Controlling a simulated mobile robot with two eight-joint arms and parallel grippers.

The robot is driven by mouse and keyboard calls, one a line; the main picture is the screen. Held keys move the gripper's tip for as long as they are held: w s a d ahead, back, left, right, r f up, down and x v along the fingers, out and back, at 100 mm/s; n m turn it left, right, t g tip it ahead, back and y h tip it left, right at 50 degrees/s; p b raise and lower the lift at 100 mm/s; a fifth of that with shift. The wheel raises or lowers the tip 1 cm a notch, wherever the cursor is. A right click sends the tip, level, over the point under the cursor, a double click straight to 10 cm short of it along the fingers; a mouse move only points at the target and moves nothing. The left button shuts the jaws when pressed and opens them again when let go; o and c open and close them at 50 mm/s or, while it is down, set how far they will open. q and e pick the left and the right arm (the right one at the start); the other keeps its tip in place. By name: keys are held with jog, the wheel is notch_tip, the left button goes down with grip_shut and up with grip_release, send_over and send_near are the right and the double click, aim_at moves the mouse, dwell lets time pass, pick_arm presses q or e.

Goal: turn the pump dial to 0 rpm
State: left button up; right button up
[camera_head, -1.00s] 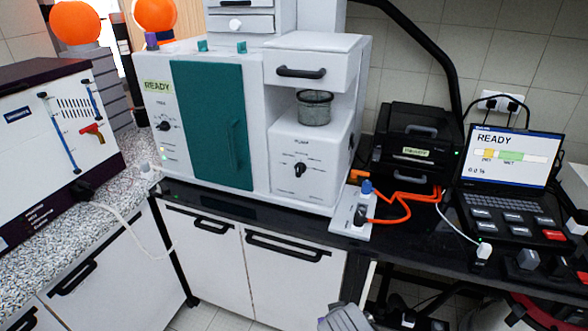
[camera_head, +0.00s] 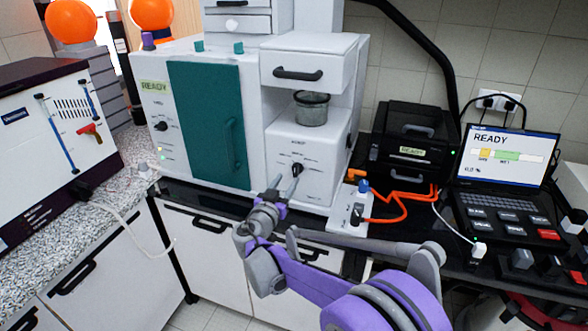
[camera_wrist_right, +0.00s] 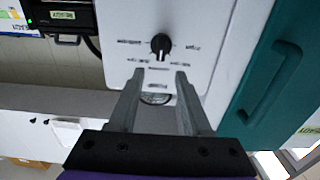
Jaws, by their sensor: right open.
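The pump dial (camera_head: 297,169) is a black knob on the white front panel of the pump unit (camera_head: 320,160). In the right wrist view the dial (camera_wrist_right: 160,45) lies just beyond the fingertips, roughly centred between them, with small printed marks around it. Its pointer looks close to upright in that view; the marks are too blurred to read. My right gripper (camera_head: 281,186) is open and empty, in front of the panel at the dial's lower left in the head view. In the wrist view its two fingers (camera_wrist_right: 160,74) point at the panel, apart from the knob. My left gripper is not in view.
A glass-like round vessel (camera_head: 311,108) sits above the pump panel, under a drawer (camera_head: 300,72). The teal door (camera_head: 208,125) with its handle is to the left. A power strip (camera_head: 347,217) with orange cable and a laptop (camera_head: 505,175) are to the right.

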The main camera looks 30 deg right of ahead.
aim_at(295, 168)
jog(key=x, duration=0.7)
grip_shut()
